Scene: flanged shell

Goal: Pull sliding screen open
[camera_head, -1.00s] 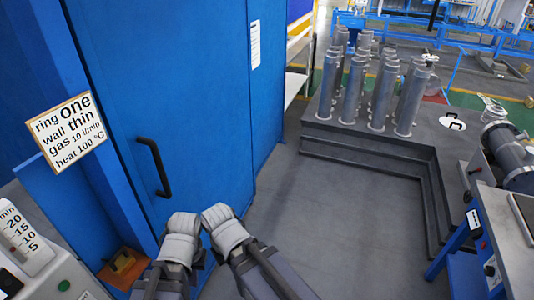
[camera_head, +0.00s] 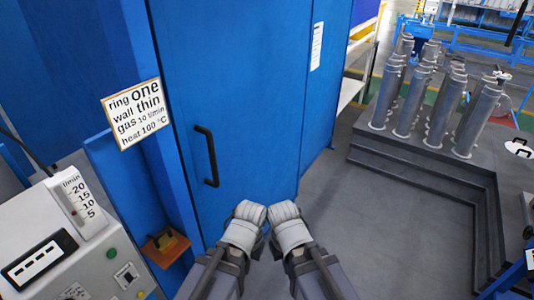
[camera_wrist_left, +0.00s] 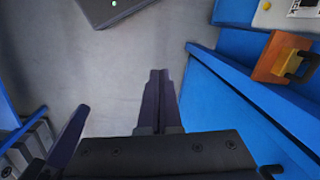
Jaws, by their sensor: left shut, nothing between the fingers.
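The sliding screen (camera_head: 250,110) is a tall blue panel in the head view, standing against a blue post at its left. Its upright black bar handle (camera_head: 211,155) is on its left part, with nothing gripping it. My two arms reach up from the bottom middle of the head view, their pale rounded ends side by side below and right of the handle. My left gripper (camera_wrist_left: 158,75) shows in the left wrist view, fingers together and empty over grey floor. A dark part at the left of that view may belong to my right gripper, whose jaws I cannot make out.
A sign (camera_head: 137,113) hangs on the blue post. A grey console (camera_head: 65,245) stands at lower left, near an orange bracket (camera_head: 166,247), also in the wrist view (camera_wrist_left: 288,57). A stepped platform (camera_head: 415,163) holds several metal cylinders. Grey floor (camera_head: 400,235) at right is clear.

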